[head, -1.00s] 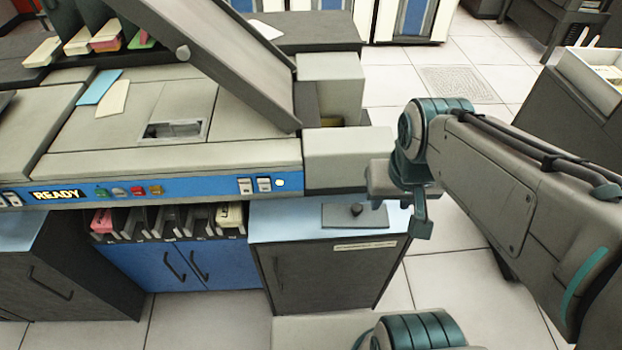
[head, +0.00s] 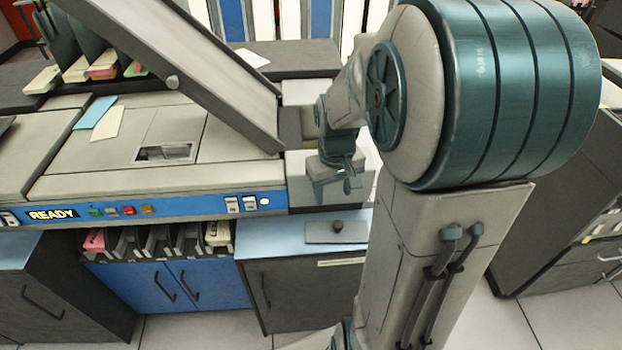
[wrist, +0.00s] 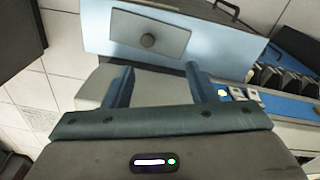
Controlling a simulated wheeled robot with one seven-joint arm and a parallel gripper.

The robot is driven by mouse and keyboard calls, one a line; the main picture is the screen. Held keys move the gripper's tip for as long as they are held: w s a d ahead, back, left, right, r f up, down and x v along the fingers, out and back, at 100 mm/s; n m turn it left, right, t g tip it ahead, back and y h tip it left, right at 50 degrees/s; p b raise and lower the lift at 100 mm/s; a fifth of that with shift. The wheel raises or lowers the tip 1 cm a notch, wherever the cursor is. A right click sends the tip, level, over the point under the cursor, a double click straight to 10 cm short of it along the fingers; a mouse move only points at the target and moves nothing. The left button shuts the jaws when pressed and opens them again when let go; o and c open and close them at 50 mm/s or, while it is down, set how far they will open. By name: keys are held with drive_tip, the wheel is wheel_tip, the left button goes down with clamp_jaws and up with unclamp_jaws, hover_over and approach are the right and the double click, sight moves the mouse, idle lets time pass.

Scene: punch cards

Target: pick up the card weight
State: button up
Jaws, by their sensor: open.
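The card weight (head: 338,231) is a flat grey plate with a dark round knob on top. It lies on the light blue top of a low dark cabinet (head: 300,290), right of the blue cabinet. It also shows in the wrist view (wrist: 150,36), beyond the fingertips. My gripper (head: 347,182) hangs above the cabinet in the head view, in front of the grey machine end. In the wrist view my gripper (wrist: 158,72) has its two fingers wide apart with nothing between them. The weight is apart from the fingers.
The grey machine (head: 130,180) with a blue READY panel stands behind and left, close to my gripper. A sloping grey chute (head: 185,75) rises above it. Card slots (head: 150,241) sit under the panel. My arm hides much of the right side.

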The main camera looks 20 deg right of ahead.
drive_tip(key=w+d+f, duration=0.2)
drive_tip(key=d+f, duration=0.2)
hover_over(338, 223)
drive_tip(key=shift+g, duration=0.3)
drive_tip(key=f, duration=0.8)
drive_tip(key=shift+s+d, duration=0.15)
drive_tip(key=shift+d, duration=0.05)
drive_tip(key=shift+a+f+p, duration=0.15)
drive_tip(key=shift+f, duration=1.2)
drive_tip(key=shift+a+f+p, duration=0.1)
drive_tip(key=shift+f+p, duration=0.05)
drive_tip(key=shift+f, duration=1.2)
drive_tip(key=c, duration=1)
clamp_jaws()
drive_tip(key=shift+r, duration=0.15)
